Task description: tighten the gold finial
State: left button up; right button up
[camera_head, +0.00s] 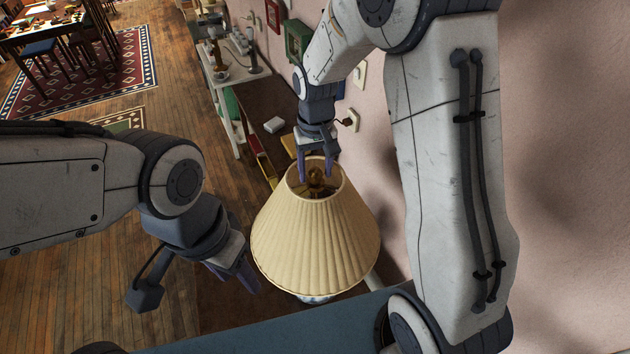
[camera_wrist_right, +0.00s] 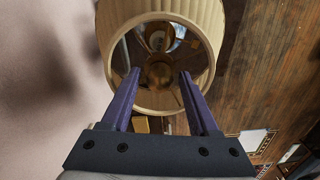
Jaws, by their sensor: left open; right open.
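The gold finial (camera_head: 315,175) shows inside the top opening of a pleated cream lampshade (camera_head: 315,240). In the right wrist view the finial (camera_wrist_right: 159,73) lies beyond and between the fingertips, inside the ring of the shade (camera_wrist_right: 200,22). My right gripper (camera_head: 318,178) is open above the shade's top opening, its fingers pointing down on either side of the finial; I cannot tell whether they touch it. My left gripper (camera_head: 238,280) is open and empty, low beside the left side of the shade. The lamp's base (camera_head: 315,298) is mostly hidden under the shade.
A pink wall (camera_head: 560,130) stands close on the right. Behind the lamp are a dark cabinet top with a small white box (camera_head: 274,125) and a white shelf (camera_head: 225,85). A blue surface (camera_head: 270,325) lies in front. Wooden floor (camera_head: 185,100) is free at the left.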

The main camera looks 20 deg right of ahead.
jog(key=n, duration=0.6)
jog(key=shift+n, duration=0.3)
jog(key=n, duration=0.5)
jog(key=shift+n, duration=0.4)
grip_shut()
jog(key=shift+s, duration=0.1)
dwell(1.0)
